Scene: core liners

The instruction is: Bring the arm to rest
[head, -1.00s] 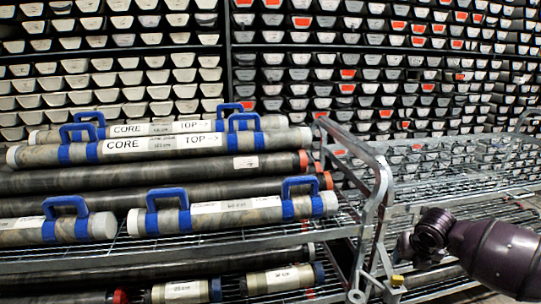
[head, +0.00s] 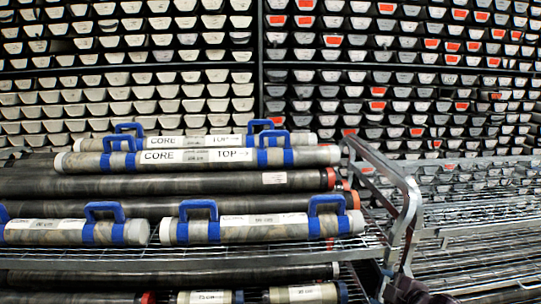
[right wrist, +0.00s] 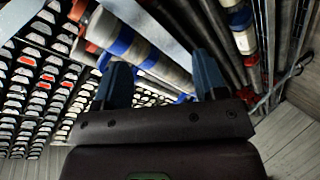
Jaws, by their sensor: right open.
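My right gripper (right wrist: 163,80) shows in the right wrist view with its two blue fingers apart and nothing between them. Beyond the fingers are grey core liners with blue bands (right wrist: 142,52) and rack bars. In the head view a small dark part of my right arm shows at the bottom, right of centre, by the rack's end frame. Core liners with blue handles lie on the wire rack: a labelled one at the upper level (head: 200,158) and another in front (head: 262,228). My left gripper is not in view.
A metal end frame (head: 405,190) stands at the right end of the liner shelf. An empty wire shelf (head: 480,212) extends to its right. Stacked core trays (head: 130,90) fill the back. Dark tubes (head: 165,186) lie between the liners.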

